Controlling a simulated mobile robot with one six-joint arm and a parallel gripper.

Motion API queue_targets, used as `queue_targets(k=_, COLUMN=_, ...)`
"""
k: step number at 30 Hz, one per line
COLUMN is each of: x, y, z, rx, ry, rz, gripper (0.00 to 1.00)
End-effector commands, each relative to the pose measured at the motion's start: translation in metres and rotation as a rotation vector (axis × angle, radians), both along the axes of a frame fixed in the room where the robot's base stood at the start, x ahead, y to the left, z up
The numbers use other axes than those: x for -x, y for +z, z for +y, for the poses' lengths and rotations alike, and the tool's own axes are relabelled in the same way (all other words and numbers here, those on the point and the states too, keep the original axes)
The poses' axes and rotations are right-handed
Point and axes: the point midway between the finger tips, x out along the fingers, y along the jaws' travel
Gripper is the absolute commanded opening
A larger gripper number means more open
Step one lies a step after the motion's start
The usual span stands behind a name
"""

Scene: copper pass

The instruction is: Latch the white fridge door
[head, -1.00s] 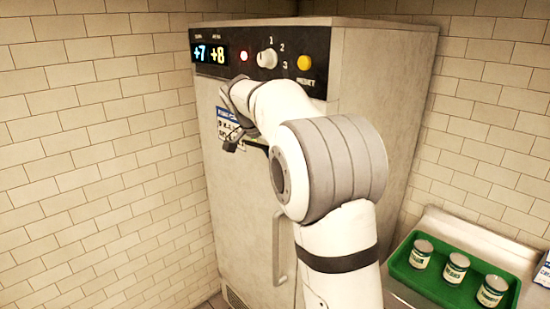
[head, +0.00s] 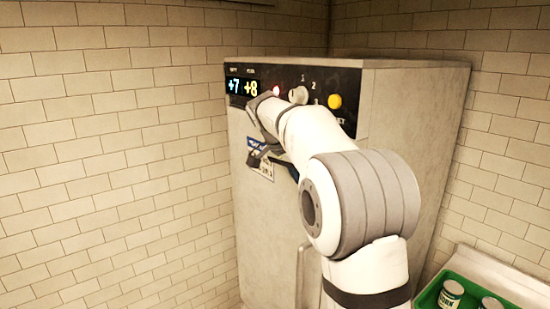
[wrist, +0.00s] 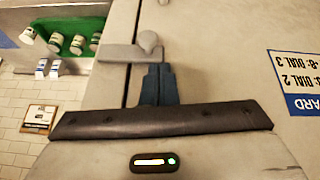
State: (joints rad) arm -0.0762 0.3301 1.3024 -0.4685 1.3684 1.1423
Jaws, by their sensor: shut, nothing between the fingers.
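The white fridge (head: 400,150) stands in the corner, and its door (head: 262,230) looks flush with the cabinet. In the wrist view, which looks upside down, a grey latch (wrist: 115,53) with a round knob (wrist: 148,41) lies across the seam between the door and the frame. My gripper (wrist: 158,68) has its dark blue fingers together and empty, with the tips right by the latch's knob end. I cannot tell whether they touch it. In the head view my arm hides the latch.
A panel (head: 348,90) with displays, a dial (head: 298,96) and a yellow button (head: 335,101) tops the fridge. A vertical handle (head: 301,275) is on the door. A green tray (head: 428,298) with cans (head: 451,293) sits at right. A printed card (wrist: 300,80) is on the door.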

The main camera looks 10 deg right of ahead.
Motion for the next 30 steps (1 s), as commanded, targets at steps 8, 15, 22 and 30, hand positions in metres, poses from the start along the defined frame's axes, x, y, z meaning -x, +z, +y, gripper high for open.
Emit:
queue_targets(k=8, x=-0.028, y=0.02, z=0.043, rx=0.0, ry=0.005, rz=-0.001, gripper=0.0)
queue_targets(k=15, x=-0.04, y=0.032, z=0.061, rx=0.001, ry=0.003, rz=-0.002, gripper=0.0)
queue_targets(k=22, x=-0.042, y=0.034, z=0.064, rx=0.001, ry=0.001, rz=0.0, gripper=0.0)
queue_targets(k=30, x=-0.04, y=0.034, z=0.064, rx=0.0, ry=0.006, rz=0.001, gripper=0.0)
